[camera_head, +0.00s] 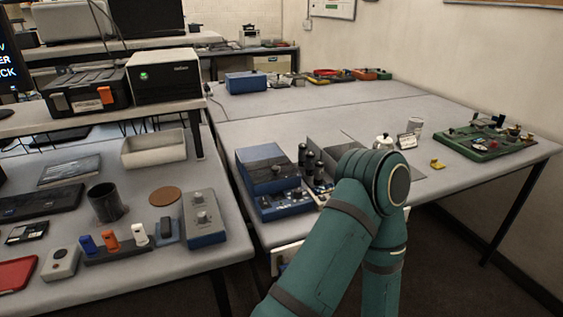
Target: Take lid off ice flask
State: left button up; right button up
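No object is clearly marked as the ice flask. A small pale, rounded vessel with a knob on top (383,142) stands on the right table, partly behind my arm. It may be the flask with its lid on, but it is too small to tell. A dark cylinder (105,202) stands upright on the left table. A flat brown disc (165,196) lies apart from it, to its right. A teal arm of mine is bent in the foreground at lower right, its elbow raised in front of the right table. No gripper can be made out on it. My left gripper is out of view.
A blue instrument (264,170), dark bottles (315,168) and a grey block (335,155) crowd the right table's near left. A green board (487,140) lies far right. A switch box (203,218) and white tray (154,150) occupy the left table. The right table's back middle is clear.

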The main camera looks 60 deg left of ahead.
aim_at(385, 140)
jog(key=u, duration=1.7)
